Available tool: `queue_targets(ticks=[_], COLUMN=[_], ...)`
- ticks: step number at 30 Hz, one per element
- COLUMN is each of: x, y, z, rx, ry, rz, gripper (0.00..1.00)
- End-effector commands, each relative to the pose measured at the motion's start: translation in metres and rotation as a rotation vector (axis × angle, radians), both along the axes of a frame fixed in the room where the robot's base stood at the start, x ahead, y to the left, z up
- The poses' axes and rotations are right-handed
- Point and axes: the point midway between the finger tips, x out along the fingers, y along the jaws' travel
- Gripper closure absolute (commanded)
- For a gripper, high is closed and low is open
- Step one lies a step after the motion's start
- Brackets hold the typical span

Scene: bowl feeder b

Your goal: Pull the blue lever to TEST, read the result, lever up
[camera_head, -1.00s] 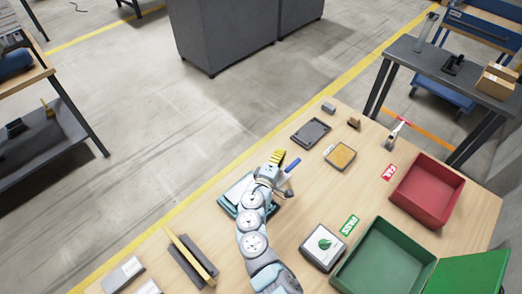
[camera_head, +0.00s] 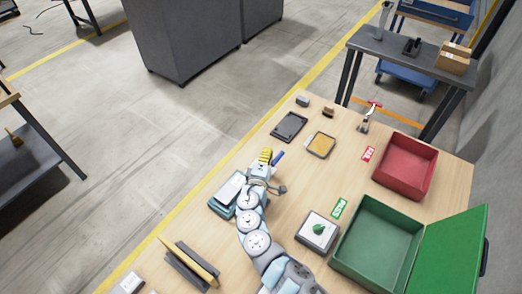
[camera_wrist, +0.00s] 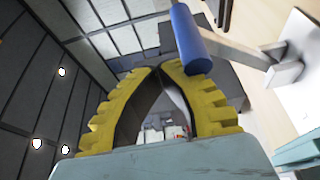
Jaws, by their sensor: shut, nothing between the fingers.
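The blue lever (camera_head: 278,155) shows just right of my gripper (camera_head: 265,158) in the head view. In the wrist view the blue lever handle (camera_wrist: 190,38) is a cylinder on a grey metal arm, close beside the right yellow finger. My gripper (camera_wrist: 160,72) has its two yellow ribbed fingertips together, with nothing between them. Whether the right finger touches the handle I cannot tell. A teal device (camera_head: 219,208) lies behind my arm, partly hidden by it. No result display is readable.
A green bin (camera_head: 345,250) with an open lid and a red bin (camera_head: 377,175) stand at the right, near PASS (camera_head: 340,208) and FAIL (camera_head: 368,153) labels. A box with a green knob (camera_head: 318,229), a tray of yellow-brown contents (camera_head: 321,145) and a dark tray (camera_head: 289,127) are on the table.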

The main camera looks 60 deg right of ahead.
Motion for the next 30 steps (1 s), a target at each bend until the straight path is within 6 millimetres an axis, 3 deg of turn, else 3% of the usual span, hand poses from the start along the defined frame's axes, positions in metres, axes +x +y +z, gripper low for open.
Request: queue_targets(ticks=[1,8,24,30], x=[-0.014,-0.013,0.037,0.038], y=[-0.006,-0.007,-0.009,0.01], z=[-0.006,-0.005,0.034,0.031], rx=[0.003,0.002,0.0,-0.001], ry=[0.013,0.014,-0.006,-0.007], rz=[-0.027,-0.03,-0.012,-0.003], gripper=[1.0,1.0,1.0,1.0])
